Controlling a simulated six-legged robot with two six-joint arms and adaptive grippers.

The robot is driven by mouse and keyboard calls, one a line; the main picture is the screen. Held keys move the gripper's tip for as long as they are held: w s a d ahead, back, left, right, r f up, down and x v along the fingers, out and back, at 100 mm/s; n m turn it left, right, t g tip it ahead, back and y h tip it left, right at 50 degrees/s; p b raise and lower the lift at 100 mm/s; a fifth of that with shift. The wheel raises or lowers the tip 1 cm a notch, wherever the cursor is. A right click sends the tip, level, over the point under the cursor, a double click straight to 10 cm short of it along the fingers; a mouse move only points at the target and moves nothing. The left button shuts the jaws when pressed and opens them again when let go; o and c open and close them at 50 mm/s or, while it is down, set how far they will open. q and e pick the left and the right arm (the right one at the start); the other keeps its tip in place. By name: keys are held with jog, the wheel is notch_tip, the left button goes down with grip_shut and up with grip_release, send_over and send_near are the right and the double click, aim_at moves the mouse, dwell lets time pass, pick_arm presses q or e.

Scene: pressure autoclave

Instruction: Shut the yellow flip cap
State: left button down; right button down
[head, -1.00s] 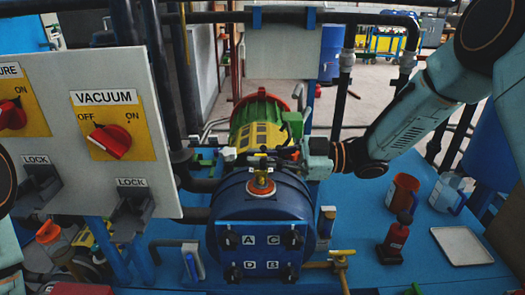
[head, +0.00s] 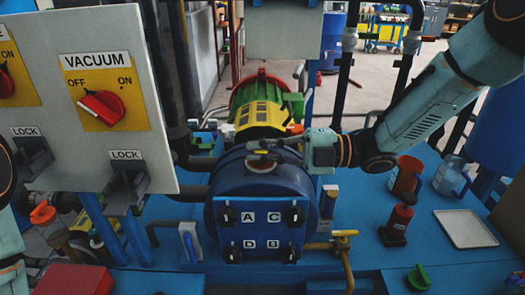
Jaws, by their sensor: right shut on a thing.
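The blue drum-shaped vessel (head: 216,190) stands in the middle of the head view, with a panel of knobs marked A, C, D and B on its front. My right gripper (head: 262,155) reaches in from the right and lies across the top of the vessel. Its dark fingers are shut over the small fitting there. My left gripper is out of view; only parts of my left arm show at the left edge.
A white panel with a red VACUUM knob (head: 103,108) stands close on the left. A yellow valve handle (head: 344,233) is right of the vessel. A red bottle (head: 397,222) and a white tray (head: 466,229) stand on the blue table at right.

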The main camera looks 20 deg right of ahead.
jog(key=shift+s+a+f+n+b, duration=0.1)
jog(key=shift+f+n+b, duration=0.25)
jog(key=shift+n+b, duration=0.4)
jog(key=shift+s+f+n+b, duration=0.1)
jog(key=shift+f+n+b, duration=0.3)
jog(key=shift+n, duration=0.55)
jog(key=c, duration=1.5)
grip_release()
jog(key=shift+w+a, duration=0.1)
jog(key=shift+v, duration=4.05)
jog(key=shift+r, duration=0.2)
